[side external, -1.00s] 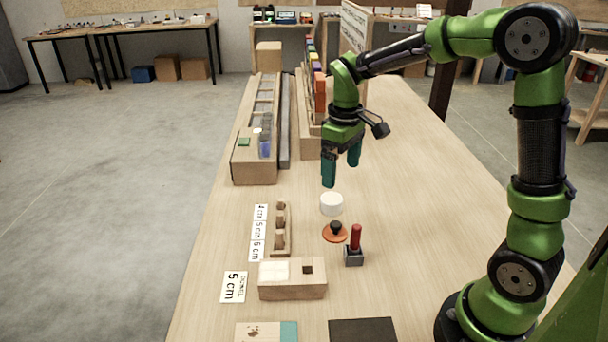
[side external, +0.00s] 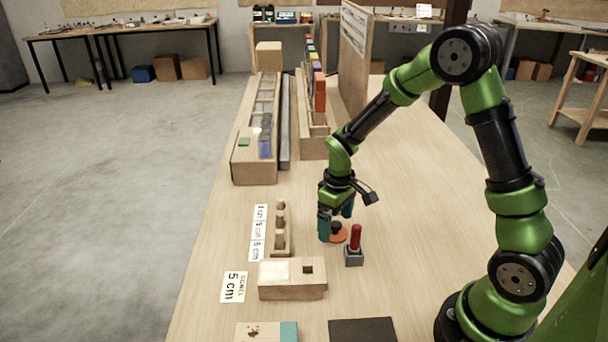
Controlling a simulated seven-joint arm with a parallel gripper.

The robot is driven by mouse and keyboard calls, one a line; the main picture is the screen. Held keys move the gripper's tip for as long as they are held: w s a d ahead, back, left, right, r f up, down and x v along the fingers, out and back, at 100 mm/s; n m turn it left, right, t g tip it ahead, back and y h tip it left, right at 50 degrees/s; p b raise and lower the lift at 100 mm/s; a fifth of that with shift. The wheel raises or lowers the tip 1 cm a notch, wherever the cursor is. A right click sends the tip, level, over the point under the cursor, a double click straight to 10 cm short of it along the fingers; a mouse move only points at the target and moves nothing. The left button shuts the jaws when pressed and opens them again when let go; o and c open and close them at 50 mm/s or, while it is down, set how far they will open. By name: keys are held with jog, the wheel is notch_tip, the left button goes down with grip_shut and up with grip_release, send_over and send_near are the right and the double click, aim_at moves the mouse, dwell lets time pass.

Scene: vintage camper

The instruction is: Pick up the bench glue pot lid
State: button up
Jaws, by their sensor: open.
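An orange disc with a dark knob (side external: 340,238), which looks like the glue pot lid, lies flat on the workbench in the side external view. My gripper (side external: 336,222) is open and low over it, with one teal finger left of the knob and the other to its right and farther back. The left finger covers the lid's left edge. I cannot tell whether a finger touches the lid or the bench. The white round pot behind the lid is hidden by my gripper.
A red-handled tool in a grey block (side external: 354,250) stands close to the lid's right. A wooden peg rack (side external: 281,240) is to the left, and a wooden block with a pale pad (side external: 300,288) is in front. The bench (side external: 420,190) is clear to the right.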

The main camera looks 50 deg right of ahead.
jog(key=shift+f, duration=0.8)
jog(key=shift+c, duration=0.5)
jog(key=c, duration=1)
jog(key=shift+r, duration=0.1)
